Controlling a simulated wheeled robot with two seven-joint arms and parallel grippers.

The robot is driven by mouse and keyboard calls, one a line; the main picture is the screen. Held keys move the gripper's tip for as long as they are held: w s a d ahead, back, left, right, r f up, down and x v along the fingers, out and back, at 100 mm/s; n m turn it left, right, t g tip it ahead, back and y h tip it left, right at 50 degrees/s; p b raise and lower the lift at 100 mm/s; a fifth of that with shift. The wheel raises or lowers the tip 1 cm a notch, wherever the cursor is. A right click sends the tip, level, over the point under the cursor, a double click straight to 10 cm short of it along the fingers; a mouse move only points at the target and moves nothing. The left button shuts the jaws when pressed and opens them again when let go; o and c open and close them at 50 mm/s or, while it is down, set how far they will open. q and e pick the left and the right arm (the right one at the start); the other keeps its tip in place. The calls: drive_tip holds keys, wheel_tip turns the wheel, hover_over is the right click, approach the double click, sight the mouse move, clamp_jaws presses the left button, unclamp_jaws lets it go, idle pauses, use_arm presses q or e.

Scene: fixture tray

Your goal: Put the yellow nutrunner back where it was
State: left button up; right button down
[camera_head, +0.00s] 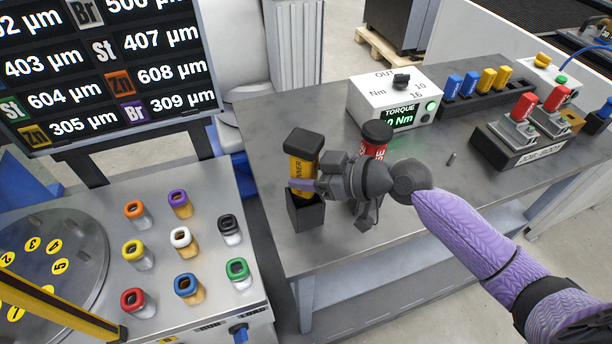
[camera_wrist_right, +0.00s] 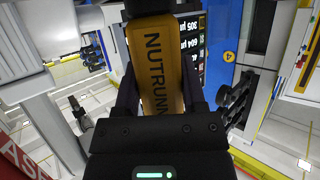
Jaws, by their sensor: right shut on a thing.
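The yellow nutrunner (camera_head: 297,168) stands upright with its black cap on top, near the left edge of the grey bench. Its lower end is at the mouth of a dark open-topped holder (camera_head: 306,214); I cannot tell how deep it sits. My right gripper (camera_head: 304,186) comes in from the right and is shut on its yellow body. In the right wrist view the nutrunner (camera_wrist_right: 156,65) lies between the fingers, its lettering facing the camera. My left gripper is not in view.
A red can with a black lid (camera_head: 375,140) stands close behind my right wrist. A torque box (camera_head: 385,101) is at the back, with a rack (camera_head: 490,100) and a job-body fixture (camera_head: 510,151) to the right. A lower table with several coloured-top sockets (camera_head: 182,240) is left.

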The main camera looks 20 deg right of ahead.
drive_tip(key=shift+c, duration=0.8)
unclamp_jaws()
drive_tip(key=v, duration=1.2)
